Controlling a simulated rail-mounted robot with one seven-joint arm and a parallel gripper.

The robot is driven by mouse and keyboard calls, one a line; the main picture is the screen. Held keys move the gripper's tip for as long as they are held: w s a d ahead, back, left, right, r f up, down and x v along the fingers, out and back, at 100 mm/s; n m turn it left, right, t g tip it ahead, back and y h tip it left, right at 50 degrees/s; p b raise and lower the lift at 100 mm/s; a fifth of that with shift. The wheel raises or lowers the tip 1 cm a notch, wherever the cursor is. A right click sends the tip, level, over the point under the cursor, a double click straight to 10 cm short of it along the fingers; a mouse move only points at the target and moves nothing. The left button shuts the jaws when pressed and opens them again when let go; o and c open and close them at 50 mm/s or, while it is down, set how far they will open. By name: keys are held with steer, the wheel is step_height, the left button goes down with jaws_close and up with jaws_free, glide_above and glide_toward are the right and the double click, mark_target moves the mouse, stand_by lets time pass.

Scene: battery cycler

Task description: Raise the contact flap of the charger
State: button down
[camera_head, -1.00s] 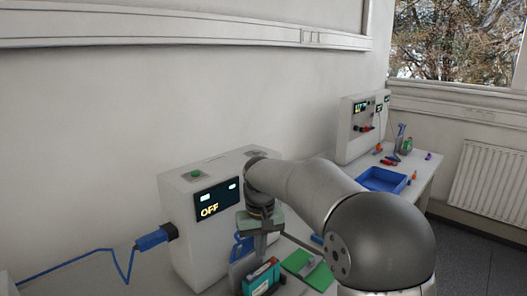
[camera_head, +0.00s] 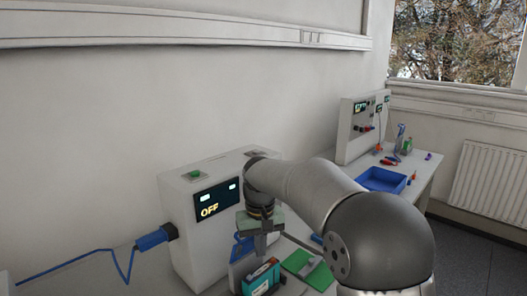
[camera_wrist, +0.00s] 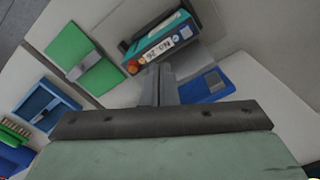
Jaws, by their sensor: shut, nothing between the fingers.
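The charger (camera_head: 205,245) is a pale box with a dark display reading OFF and a green button on top. A blue part, seemingly its contact flap (camera_head: 241,250), sits at the charger's front, partly behind my gripper; it also shows in the wrist view (camera_wrist: 207,86). A teal battery pack (camera_head: 262,279) with an orange edge stands in front of the charger. My gripper (camera_head: 261,252) points down, shut and empty, between the blue part and the pack. In the wrist view its fingers (camera_wrist: 160,72) are together beside the blue part; contact cannot be told.
A green plate (camera_head: 318,275) lies right of the pack. A blue cable plug (camera_head: 153,239) enters the charger's left side. A blue tray (camera_head: 384,179), small tools and a second device (camera_head: 350,140) stand farther back on the bench.

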mark_target(249, 239)
steer(key=shift+w+a+p, duration=1.4)
steer(key=shift+w+a, duration=0.1)
step_height(249, 239, up, 6)
steer(key=s+d+p, duration=0.2)
steer(key=p, duration=0.1)
steer(key=shift+s+d, duration=0.1)
steer(key=s+d+f+m, duration=0.1)
steer(key=s+d, duration=0.4)
steer(key=s, duration=0.5)
steer(key=s+d+f+m, duration=0.1)
steer(key=s+d+f, duration=0.1)
steer(key=s+d, duration=0.4)
steer(key=s+d+f+m, duration=0.1)
steer(key=s+d, duration=0.4)
steer(key=s, duration=0.8)
steer(key=shift+s+d+f+t, duration=0.3)
steer(key=shift+s+f+t, duration=0.1)
